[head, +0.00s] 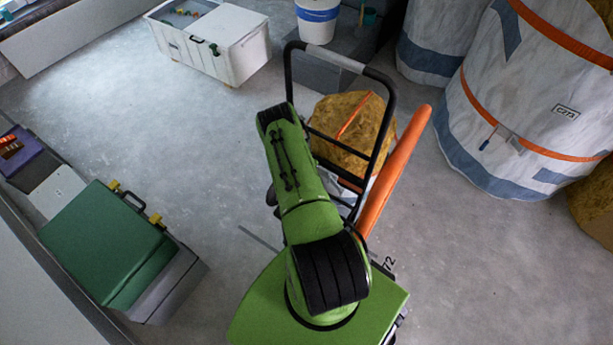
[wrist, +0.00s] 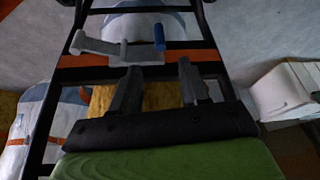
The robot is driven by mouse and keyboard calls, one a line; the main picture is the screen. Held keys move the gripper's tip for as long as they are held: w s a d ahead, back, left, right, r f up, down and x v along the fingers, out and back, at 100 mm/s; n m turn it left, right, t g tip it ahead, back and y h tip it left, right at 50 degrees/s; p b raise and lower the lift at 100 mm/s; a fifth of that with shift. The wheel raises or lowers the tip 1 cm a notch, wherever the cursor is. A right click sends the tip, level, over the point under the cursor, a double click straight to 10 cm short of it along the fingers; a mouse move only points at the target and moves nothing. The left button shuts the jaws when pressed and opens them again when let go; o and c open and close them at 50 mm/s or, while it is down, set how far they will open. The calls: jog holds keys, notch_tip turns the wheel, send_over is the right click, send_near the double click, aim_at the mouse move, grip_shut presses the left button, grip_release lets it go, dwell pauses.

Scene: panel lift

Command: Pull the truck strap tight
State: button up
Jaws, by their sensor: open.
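The hand truck (head: 381,130) has a black tubular frame and stands beyond my green arm in the head view. It carries a rough yellow-brown block (head: 345,140) with a thin orange strap (head: 354,116) over it. In the wrist view the orange strap (wrist: 205,55) runs across the black frame (wrist: 40,130). A grey tightener with a crank arm (wrist: 97,46) and a blue handle (wrist: 158,37) sits at the strap. My gripper (wrist: 157,66) is open and empty, its two fingers pointing towards the tightener, just below it in the picture. My arm hides the gripper in the head view.
A long orange piece (head: 397,170) leans along the truck's right side. Large white bags (head: 530,90) stand at the right. A white bin (head: 212,45) is at the back and a green case (head: 105,240) at the left. The floor between them is clear.

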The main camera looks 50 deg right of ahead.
jog(key=b+x, duration=0.6)
jog(key=x, duration=0.6)
jog(key=shift+f, duration=0.25)
jog(key=shift+r, duration=0.1)
grip_shut()
jog(key=shift+a, duration=0.1)
